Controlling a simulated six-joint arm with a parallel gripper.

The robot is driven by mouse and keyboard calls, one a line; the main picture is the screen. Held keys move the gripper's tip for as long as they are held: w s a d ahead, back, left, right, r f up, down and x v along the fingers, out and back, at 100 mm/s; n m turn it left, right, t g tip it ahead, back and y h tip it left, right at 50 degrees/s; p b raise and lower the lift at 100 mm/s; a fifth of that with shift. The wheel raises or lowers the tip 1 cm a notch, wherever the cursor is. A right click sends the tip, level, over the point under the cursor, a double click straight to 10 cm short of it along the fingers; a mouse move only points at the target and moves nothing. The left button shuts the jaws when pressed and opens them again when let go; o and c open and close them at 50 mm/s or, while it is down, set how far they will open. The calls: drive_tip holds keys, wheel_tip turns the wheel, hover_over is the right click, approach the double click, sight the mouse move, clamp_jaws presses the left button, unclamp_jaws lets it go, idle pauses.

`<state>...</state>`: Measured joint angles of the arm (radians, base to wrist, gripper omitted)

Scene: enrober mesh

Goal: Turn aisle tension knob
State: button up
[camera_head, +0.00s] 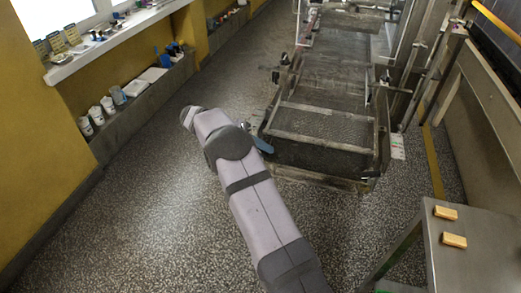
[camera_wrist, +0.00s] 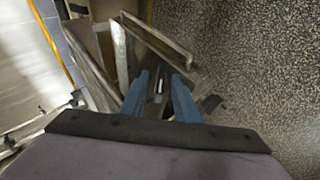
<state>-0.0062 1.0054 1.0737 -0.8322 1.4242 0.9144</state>
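The mesh-belt machine (camera_head: 320,125) stands at the upper middle of the head view, its near end low to the floor. My gripper (camera_head: 263,145) is beside its near left corner, with one blue finger showing past my arm. In the wrist view my gripper (camera_wrist: 160,76) has its two blue fingers apart, with a gap between them. A small pale metal part (camera_wrist: 157,86) shows in this gap; I cannot tell whether it is the tension knob or whether a finger touches it. My arm hides part of the machine's aisle side in the head view.
A steel table (camera_head: 480,262) with two tan blocks (camera_head: 454,240) stands at the lower right. A ledge with white cups (camera_head: 97,116) runs along the yellow wall at left. The speckled floor (camera_head: 130,225) between wall and arm is clear.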

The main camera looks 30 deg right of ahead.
drive_tip(key=b+v, duration=0.1)
drive_tip(key=v, duration=0.6)
drive_tip(key=shift+a+b, duration=0.15)
drive_tip(key=shift+b, duration=0.15)
